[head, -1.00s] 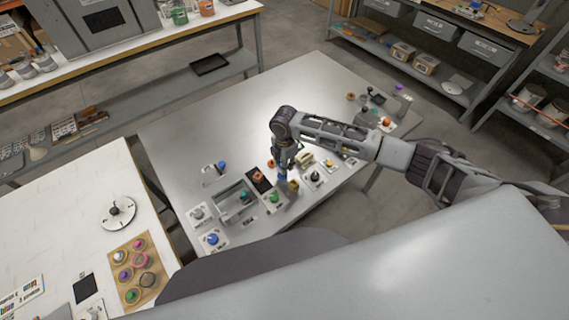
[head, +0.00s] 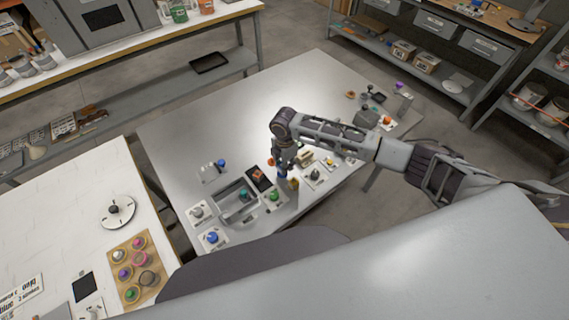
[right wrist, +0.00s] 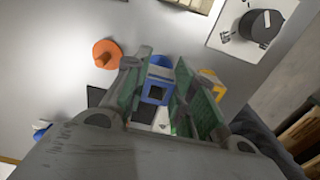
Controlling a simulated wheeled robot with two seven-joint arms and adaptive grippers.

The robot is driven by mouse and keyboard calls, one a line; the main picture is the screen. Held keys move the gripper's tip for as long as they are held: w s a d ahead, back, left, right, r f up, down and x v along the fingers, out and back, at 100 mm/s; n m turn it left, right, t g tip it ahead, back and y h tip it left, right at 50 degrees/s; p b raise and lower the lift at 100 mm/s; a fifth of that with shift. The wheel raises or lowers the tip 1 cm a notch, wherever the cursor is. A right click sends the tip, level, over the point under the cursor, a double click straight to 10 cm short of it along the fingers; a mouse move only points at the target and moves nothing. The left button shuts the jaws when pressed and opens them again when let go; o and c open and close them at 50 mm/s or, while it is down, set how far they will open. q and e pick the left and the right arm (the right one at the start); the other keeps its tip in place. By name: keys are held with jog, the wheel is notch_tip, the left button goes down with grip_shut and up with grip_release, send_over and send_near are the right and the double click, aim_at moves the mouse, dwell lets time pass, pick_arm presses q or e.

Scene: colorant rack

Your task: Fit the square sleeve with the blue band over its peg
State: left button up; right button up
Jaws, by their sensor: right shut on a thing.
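My right gripper (head: 284,168) is over the near edge of the grey table, pointing down. In the right wrist view its two green-padded fingers (right wrist: 160,94) are closed on the square sleeve with the blue band (right wrist: 157,88), which shows a dark square opening. In the head view only a bit of its blue (head: 282,173) shows below the fingers. A yellow square sleeve (head: 293,183) stands just right of it and also shows in the right wrist view (right wrist: 212,84). I cannot make out the blue sleeve's peg, or whether the sleeve touches anything below. My left gripper is not in view.
A black tray (head: 260,178) with orange pieces lies left of the gripper. An orange knob (right wrist: 106,53) is close by. A green knob (head: 274,195), a grey open box (head: 233,200) and a black knob on a white plate (head: 315,175) crowd around. The table's far middle is clear.

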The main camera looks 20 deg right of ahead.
jog(key=shift+f+b, duration=0.35)
jog(key=shift+f, duration=0.75)
dwell(0.4)
jog(key=o, duration=0.8)
jog(key=shift+o, duration=0.2)
jog(key=shift+r, duration=6.05)
jog(key=shift+s+f, duration=0.1)
